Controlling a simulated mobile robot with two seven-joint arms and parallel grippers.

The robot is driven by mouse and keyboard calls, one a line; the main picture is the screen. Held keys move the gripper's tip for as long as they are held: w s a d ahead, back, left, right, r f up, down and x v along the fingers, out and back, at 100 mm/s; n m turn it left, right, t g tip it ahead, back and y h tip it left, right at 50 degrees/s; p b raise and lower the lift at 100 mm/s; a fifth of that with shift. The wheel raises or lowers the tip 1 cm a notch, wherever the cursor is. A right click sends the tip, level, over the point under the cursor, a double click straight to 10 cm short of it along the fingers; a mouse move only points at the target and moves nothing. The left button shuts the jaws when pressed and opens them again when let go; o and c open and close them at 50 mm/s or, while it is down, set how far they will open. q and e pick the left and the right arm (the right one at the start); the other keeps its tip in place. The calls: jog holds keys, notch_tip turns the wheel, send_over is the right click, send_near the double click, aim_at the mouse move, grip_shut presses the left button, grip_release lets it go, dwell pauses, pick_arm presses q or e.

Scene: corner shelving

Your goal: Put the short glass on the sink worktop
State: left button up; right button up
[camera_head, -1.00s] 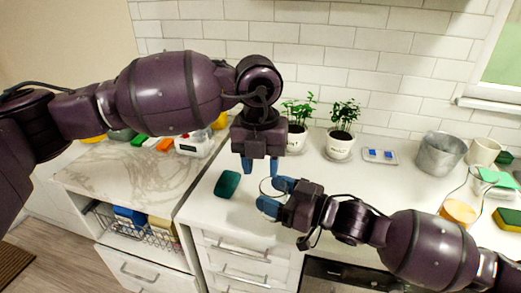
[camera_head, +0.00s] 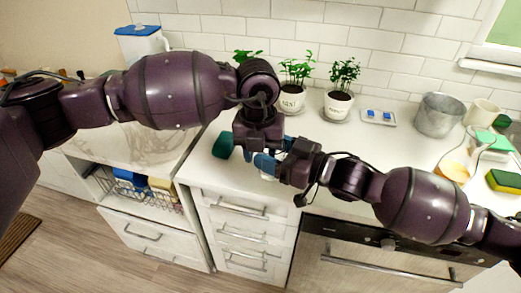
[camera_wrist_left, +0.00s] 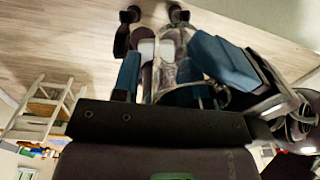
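The short glass is clear and hard to see in the head view, where the grippers crowd it. In the left wrist view the short glass (camera_wrist_left: 172,62) lies between blue fingers. My left gripper (camera_head: 256,152) points down at the glass, with its fingers apart and the glass between them. My right gripper (camera_head: 272,158) comes in from the right and meets the left one; its fingers appear to hold the glass, though the contact is partly hidden. A white worktop (camera_head: 390,151) lies below and behind, and a marble worktop (camera_head: 150,145) is at the left. No sink is clearly visible.
A dark green item (camera_head: 222,146) lies by the grippers. Potted plants (camera_head: 338,105) stand behind them. A metal pot (camera_head: 438,115), a mug (camera_head: 482,112) and a yellow-green sponge (camera_head: 504,181) are at the right. An open wire basket (camera_head: 145,192) is below the marble worktop.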

pick_arm(q)
grip_shut()
pick_arm(e)
jog(key=o, duration=1.1)
jog(key=shift+o, duration=0.2)
